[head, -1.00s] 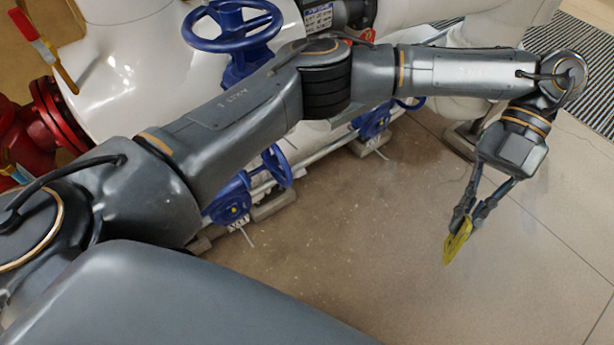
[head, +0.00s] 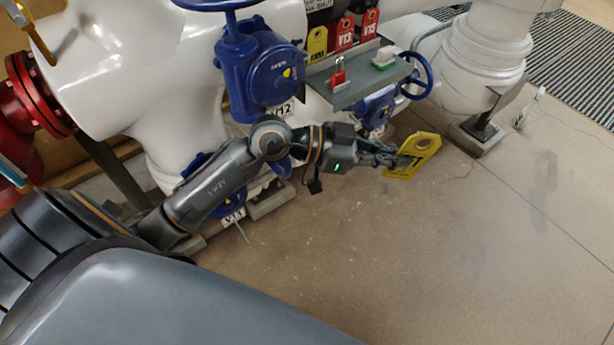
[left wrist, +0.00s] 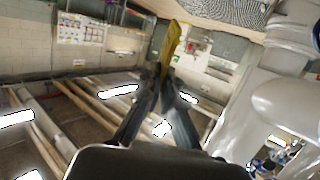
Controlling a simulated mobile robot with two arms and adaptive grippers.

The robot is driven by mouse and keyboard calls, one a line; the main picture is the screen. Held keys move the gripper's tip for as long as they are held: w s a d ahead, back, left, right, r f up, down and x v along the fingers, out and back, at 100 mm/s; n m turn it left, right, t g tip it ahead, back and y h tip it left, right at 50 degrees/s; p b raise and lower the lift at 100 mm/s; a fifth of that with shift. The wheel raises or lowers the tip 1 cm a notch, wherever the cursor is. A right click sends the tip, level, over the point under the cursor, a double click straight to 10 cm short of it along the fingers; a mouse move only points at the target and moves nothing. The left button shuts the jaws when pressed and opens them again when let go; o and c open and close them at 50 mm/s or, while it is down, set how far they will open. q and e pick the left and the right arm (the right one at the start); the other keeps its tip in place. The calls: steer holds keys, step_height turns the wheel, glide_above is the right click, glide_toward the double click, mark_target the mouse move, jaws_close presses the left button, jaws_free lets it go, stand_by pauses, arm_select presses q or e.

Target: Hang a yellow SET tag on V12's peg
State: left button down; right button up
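My left gripper (head: 388,160) is shut on a yellow tag (head: 415,157) with a round hole at its upper end, held over open floor to the right of the pipework. In the left wrist view the yellow tag (left wrist: 171,48) stands edge-on between the fingertips (left wrist: 165,80). The V12 label (head: 283,109) shows just below a blue valve body (head: 262,72), left of and above the gripper. I cannot make out V12's peg. My right gripper is not in view.
A grey shelf (head: 352,86) at the upper middle holds a red padlock (head: 338,79) and a green-and-white item (head: 383,58). Red tags (head: 344,33) and another yellow tag (head: 317,43) stand behind it. White pipes line the back. The floor (head: 420,260) is clear.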

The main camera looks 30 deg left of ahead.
arm_select(q)
steer(key=a+f+n+t+y+b, duration=0.3)
steer(key=a+f, duration=0.4)
steer(key=a, duration=0.4)
steer(key=w+a+f+n+t+y+b, duration=0.1)
steer(key=a+f+n+t+y+b, duration=0.2)
steer(key=a+f, duration=0.5)
steer(key=a+n+t+b, duration=0.1)
steer(key=a+t+b, duration=0.1)
steer(key=a+b, duration=0.1)
steer(key=shift+w+a+t, duration=0.15)
steer(key=shift+a+t, duration=0.15)
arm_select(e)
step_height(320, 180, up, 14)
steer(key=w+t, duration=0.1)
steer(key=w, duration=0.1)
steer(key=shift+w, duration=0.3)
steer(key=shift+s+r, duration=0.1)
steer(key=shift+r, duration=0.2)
arm_select(q)
steer(key=shift+a, duration=0.35)
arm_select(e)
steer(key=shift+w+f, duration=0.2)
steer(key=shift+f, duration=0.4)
